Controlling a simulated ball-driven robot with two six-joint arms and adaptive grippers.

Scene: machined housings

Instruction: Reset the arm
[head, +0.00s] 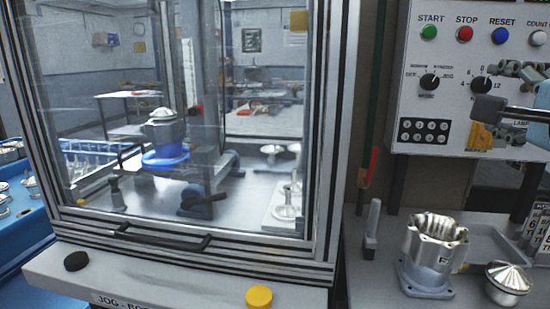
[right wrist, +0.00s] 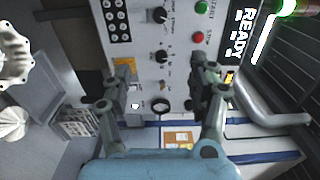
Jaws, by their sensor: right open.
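My right gripper (head: 489,106) is at the right edge of the head view, raised in front of the control panel. In the right wrist view its two fingers (right wrist: 164,80) are spread apart with nothing between them, and the panel shows behind them. A silver machined housing (head: 432,262) stands upright on the bench below and to the left of the gripper, apart from it. A silver cone-topped part (head: 508,281) sits beside the housing. Both also show at the left edge of the right wrist view. My left gripper is not in view.
The control panel (head: 430,60) has green, red and blue buttons and knobs. A glazed cabinet (head: 325,150) with its door shut holds a capped housing (head: 165,131) on a blue fixture. A yellow button (head: 259,297) and a black button (head: 76,261) are on its front ledge. Blue trays stand left.

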